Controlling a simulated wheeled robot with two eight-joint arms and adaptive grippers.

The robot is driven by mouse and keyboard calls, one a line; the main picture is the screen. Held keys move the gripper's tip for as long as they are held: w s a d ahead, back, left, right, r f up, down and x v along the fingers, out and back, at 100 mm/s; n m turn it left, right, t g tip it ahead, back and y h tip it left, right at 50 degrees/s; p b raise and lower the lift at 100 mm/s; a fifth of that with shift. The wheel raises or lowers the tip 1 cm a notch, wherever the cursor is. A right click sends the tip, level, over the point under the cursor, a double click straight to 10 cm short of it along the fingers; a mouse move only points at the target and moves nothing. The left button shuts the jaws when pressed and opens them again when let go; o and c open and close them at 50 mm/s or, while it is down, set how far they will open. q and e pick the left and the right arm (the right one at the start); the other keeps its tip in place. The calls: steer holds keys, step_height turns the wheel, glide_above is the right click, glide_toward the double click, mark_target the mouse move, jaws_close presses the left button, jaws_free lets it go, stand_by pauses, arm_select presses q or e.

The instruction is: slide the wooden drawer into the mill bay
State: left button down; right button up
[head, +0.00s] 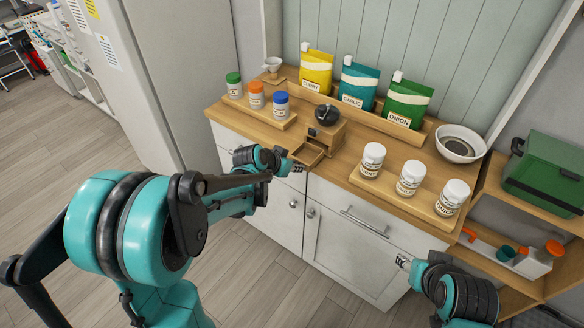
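The wooden mill (328,133) stands in the middle of the wooden counter, with a dark round top. The wooden drawer (306,153), an open shallow box, lies at the mill's front-left, near the counter's front edge. I cannot tell whether part of it sits in the mill bay. My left gripper (298,167) is at the drawer's front, close to or touching it; its fingers are too small to read. My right gripper (402,262) is low in front of the white cabinet, away from the mill, and its fingers are also too small to read.
Three colour-capped jars (256,98) stand on a board at left. Three white-lidded jars (408,178) stand on a board at right. Colourful pouches (358,86) line the back, and a white bowl (461,144) sits at far right. Cabinet handles (364,222) stick out below the counter.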

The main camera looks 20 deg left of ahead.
mark_target(314, 147)
arm_select(q)
steer(key=shift+w+d+b, duration=0.1)
steer(key=shift+w+d, duration=0.5)
steer(key=shift+w, duration=1.05)
steer(key=shift+w+d+b, duration=0.15)
steer(key=shift+w+d, duration=0.45)
steer(key=shift+w, duration=1.05)
steer(key=shift+w+d+b, duration=0.1)
steer(key=shift+w+d, duration=0.5)
steer(key=shift+w, duration=1.05)
steer(key=c, duration=1.3)
jaws_free()
steer(key=shift+r, duration=0.1)
steer(key=v, duration=1.2)
steer(key=shift+s, duration=0.1)
